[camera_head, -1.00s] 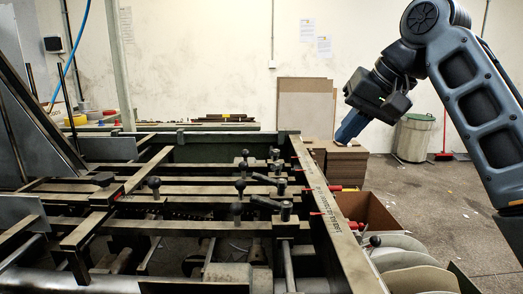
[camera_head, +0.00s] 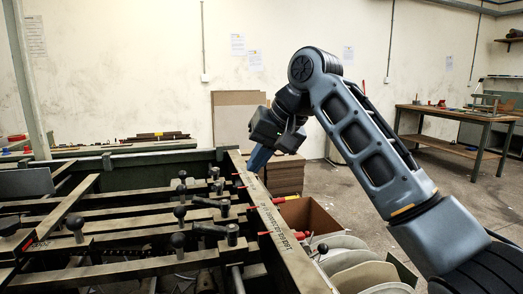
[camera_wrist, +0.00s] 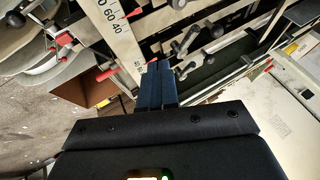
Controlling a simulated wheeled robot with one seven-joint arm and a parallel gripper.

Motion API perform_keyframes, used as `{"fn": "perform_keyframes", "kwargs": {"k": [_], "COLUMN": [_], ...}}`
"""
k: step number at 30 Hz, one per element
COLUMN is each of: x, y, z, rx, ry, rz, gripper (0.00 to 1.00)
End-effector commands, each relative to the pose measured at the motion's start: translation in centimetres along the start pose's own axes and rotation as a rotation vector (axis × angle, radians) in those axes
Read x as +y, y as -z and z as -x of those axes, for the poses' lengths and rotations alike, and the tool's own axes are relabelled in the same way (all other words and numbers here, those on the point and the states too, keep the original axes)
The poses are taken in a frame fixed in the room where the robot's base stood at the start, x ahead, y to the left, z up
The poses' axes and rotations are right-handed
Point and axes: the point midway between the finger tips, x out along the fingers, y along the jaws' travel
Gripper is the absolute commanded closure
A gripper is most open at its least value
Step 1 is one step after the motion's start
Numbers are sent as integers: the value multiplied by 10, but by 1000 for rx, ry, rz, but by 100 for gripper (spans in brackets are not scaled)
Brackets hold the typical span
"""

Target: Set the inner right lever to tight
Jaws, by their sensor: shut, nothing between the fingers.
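The feeder frame carries several levers with dark ball knobs and thick dark handles on its crossbars. One knobbed lever (camera_head: 180,213) stands left of a dark handle (camera_head: 205,201), and another knob (camera_head: 178,241) stands nearer beside a second handle (camera_head: 210,230). Levers also show in the wrist view (camera_wrist: 190,38). I cannot tell for sure which is the inner right lever or how it is set. My gripper (camera_head: 254,164) is shut and empty, pointing down near the far right of the frame's ruled rail (camera_head: 270,215). Its blue fingers (camera_wrist: 158,66) touch no lever in view.
Red-tipped screws (camera_head: 285,199) stick out right of the rail. An open cardboard box (camera_head: 312,214) and curved grey sheets (camera_head: 350,262) lie beside it. Stacked boards (camera_head: 284,175) stand behind. A workbench (camera_head: 450,115) is at the right, with open floor before it.

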Motion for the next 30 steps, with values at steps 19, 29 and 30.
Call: {"fn": "perform_keyframes", "kwargs": {"k": [19,29,30], "x": [-32,-33,-34], "y": [-3,-3,-3], "z": [-69,-70,-70], "rx": [0,0,1], "ry": [1,1,1], "rz": [-1,-1,-1], "gripper": [100,100,100]}}
